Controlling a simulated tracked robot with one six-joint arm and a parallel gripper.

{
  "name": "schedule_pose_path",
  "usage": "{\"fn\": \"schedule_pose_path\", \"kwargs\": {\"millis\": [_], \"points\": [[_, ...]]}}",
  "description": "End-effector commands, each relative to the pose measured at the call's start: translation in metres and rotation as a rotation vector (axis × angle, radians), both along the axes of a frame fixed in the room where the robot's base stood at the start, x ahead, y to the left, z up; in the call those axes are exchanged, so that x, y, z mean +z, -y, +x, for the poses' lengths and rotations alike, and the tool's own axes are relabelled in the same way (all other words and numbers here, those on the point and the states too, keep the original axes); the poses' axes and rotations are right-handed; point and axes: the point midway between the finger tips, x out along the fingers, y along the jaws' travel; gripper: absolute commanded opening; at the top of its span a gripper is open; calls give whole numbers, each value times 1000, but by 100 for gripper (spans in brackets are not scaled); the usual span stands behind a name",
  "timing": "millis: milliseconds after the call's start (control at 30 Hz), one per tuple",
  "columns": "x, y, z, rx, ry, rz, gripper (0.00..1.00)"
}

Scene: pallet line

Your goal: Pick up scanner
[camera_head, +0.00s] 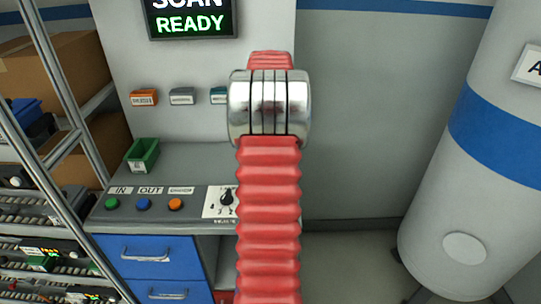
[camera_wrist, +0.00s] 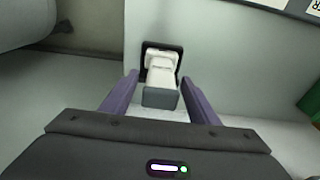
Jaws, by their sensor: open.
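The likely scanner (camera_wrist: 161,72), a white and grey device, sits at a dark square holder (camera_wrist: 146,47) on a pale grey surface in the wrist view. My gripper (camera_wrist: 158,80) is open, with one purple finger on each side of the device. A gap shows between the fingers and the device, and I cannot tell how deep the fingers reach. In the head view my red and chrome arm fills the middle, and neither the gripper nor the scanner shows there.
A control counter (camera_head: 185,160) has buttons, a knob, a green bin (camera_head: 142,154) and blue drawers (camera_head: 148,255) below. A screen (camera_head: 190,17) reads "SCAN READY". A metal rack (camera_head: 70,145) with boxes stands left. A large white and blue tank (camera_head: 480,190) stands right.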

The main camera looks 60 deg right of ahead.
Motion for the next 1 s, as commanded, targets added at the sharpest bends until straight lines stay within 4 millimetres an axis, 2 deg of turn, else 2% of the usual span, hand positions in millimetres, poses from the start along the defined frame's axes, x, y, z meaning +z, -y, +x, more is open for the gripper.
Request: {"fn": "schedule_pose_path", "kwargs": {"millis": [100, 200, 767, 1000], "points": [[-15, 1, 1, 0, -1, 2, 55], [-22, 2, 1, 0, 0, 1, 55], [-23, 2, 2, 1, 0, 0, 55], [-23, 2, 2, 1, 0, 0, 38]]}}
